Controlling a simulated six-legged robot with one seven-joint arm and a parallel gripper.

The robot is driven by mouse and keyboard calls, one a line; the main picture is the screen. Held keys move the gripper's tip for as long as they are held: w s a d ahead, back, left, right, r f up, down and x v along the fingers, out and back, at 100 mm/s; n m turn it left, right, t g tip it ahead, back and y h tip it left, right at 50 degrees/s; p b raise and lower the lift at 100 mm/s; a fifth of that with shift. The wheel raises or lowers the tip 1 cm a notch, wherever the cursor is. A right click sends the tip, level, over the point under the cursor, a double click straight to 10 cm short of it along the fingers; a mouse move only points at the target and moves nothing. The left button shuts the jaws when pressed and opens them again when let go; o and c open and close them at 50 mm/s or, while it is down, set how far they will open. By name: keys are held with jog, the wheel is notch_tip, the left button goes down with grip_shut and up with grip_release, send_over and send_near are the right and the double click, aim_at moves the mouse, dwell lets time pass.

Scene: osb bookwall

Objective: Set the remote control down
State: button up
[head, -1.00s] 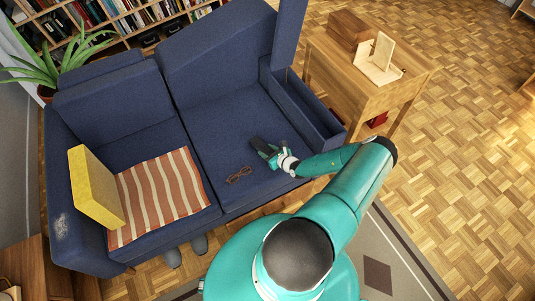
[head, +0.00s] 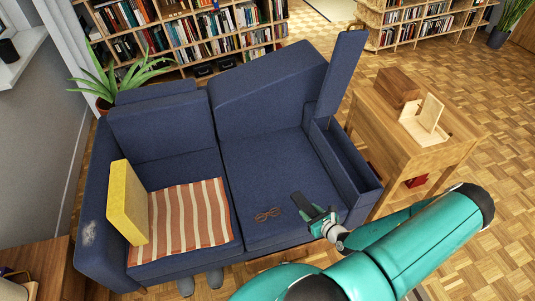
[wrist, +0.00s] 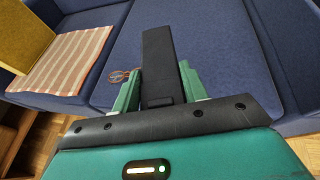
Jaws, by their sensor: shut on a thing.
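The remote control (head: 302,202) is a long dark bar. It also shows in the wrist view (wrist: 158,50), pointing away from me between the two green fingers. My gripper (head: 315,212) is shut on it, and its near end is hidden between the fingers. The remote control is over the front right part of the blue sofa's right seat (head: 270,175). I cannot tell whether it touches the cushion. In the wrist view my gripper (wrist: 160,76) has blue cushion beyond and around it.
Brown glasses (head: 268,214) lie on the seat left of the remote control. A striped blanket (head: 190,215) and yellow cushion (head: 127,205) occupy the left seat. The right armrest compartment (head: 350,165) is open, its lid (head: 341,75) upright. A wooden side table (head: 425,150) holds boxes.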

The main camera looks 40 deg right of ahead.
jog(key=w+a+r+n+y, duration=0.2)
jog(key=w+a+r, duration=0.2)
jog(key=w+r, duration=0.4)
jog(key=w+a+r+n+y, duration=0.2)
jog(key=w+a+r, duration=0.3)
jog(key=a, duration=0.4)
jog(key=w+a+r+n+g+y, duration=0.15)
jog(key=w+a+r, duration=0.25)
jog(key=a+r, duration=0.4)
jog(key=w+a+r+n+y, duration=0.15)
jog(key=w+a+r, duration=0.3)
jog(key=a, duration=0.55)
notch_tip(320, 180, up, 12)
jog(key=w+m+t+h, duration=0.1)
jog(key=w+m+h, duration=0.1)
jog(key=shift+d+m, duration=0.15)
jog(key=shift+m, duration=0.25)
jog(key=shift+w, duration=0.1)
